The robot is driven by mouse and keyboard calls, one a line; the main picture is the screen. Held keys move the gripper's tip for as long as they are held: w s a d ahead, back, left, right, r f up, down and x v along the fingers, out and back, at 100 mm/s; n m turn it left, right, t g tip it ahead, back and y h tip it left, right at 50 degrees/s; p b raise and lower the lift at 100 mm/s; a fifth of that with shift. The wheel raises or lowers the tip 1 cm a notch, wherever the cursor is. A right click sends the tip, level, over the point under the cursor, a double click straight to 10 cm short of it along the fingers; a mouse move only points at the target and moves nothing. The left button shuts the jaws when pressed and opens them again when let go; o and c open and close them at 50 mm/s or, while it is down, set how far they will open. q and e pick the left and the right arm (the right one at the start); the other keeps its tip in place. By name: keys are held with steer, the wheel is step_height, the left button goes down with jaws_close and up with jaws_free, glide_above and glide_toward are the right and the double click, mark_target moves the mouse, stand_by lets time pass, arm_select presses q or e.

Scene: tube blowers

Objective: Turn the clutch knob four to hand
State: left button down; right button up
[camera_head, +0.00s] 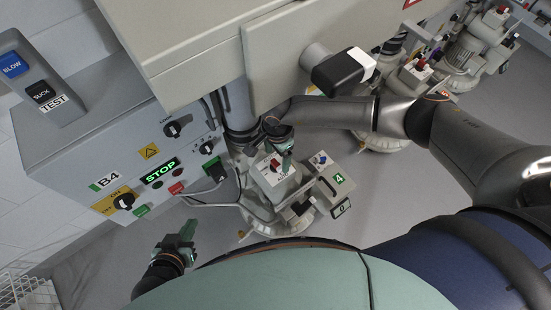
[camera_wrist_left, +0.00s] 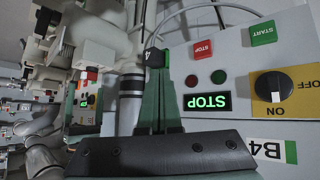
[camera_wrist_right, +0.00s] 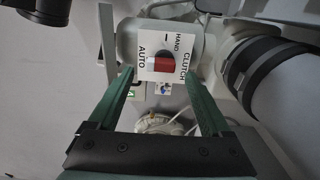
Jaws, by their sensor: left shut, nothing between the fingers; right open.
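The clutch knob (camera_wrist_right: 163,64) is red with a white end, on a white plate (camera_wrist_right: 178,42) marked HAND, AUTO and CLUTCH. In the right wrist view its white end points left, towards AUTO. In the head view the red knob (camera_head: 275,165) sits on a unit with a green 4 label (camera_head: 338,178). My right gripper (camera_wrist_right: 158,74) is open, its fingers either side of the knob in view; I cannot tell if they touch it. It also shows above the unit in the head view (camera_head: 284,158). My left gripper (camera_head: 186,235) is shut and empty, below the B4 cabinet.
The grey B4 cabinet (camera_head: 90,165) carries a lit STOP display (camera_head: 160,171) and a black ON/OFF knob (camera_wrist_left: 274,86), close to my left gripper in its wrist view. Similar units (camera_head: 465,50) stand at the upper right. Grey floor lies between.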

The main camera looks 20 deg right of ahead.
mark_target(277, 164)
steer(key=shift+f, duration=1.9)
jaws_close()
